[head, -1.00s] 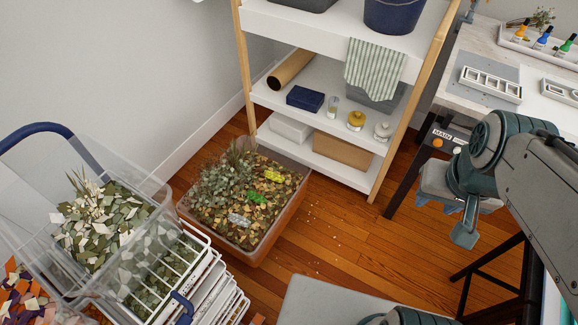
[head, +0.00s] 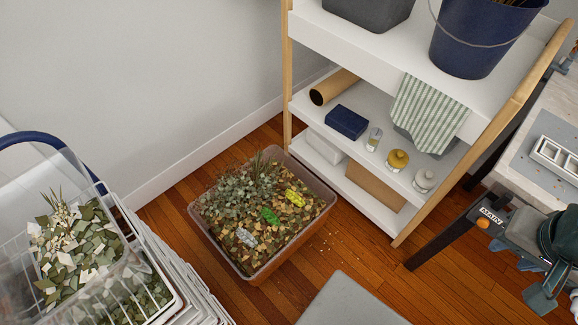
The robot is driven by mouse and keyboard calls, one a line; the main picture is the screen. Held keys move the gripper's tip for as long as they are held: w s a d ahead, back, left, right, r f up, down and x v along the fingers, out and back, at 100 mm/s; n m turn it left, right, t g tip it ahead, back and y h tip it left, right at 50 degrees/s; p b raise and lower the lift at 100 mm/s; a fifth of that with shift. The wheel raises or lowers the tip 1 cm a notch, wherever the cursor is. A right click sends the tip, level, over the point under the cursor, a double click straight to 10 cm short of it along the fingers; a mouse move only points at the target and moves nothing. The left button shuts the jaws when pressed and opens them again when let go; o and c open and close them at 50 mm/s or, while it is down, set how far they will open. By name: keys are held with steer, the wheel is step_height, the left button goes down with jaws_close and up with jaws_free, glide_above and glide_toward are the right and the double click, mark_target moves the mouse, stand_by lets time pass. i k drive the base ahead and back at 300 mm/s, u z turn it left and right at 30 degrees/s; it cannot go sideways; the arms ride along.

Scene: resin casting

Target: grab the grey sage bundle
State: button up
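A small grey bundle (head: 246,238), which looks like the grey sage bundle, lies on top of dried leaves and chips in a clear bin (head: 262,276) on the floor. It is near the bin's front edge. A green bundle (head: 270,215) and a yellow bundle (head: 295,198) lie behind it to the right. My gripper (head: 531,268) is at the right edge of the head view, beside the worktable and far from the bin. It is partly hidden by my arm, and its finger gap cannot be made out.
A white shelf unit (head: 330,118) with wooden posts stands behind and right of the bin. Clear and white wire baskets (head: 160,262) of chips stand at left. A worktable (head: 556,105) is at right.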

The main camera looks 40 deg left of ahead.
mark_target(244, 235)
steer(key=i, duration=0.65)
steer(key=u, duration=2.4)
steer(key=i, duration=0.5)
steer(key=z, duration=0.1)
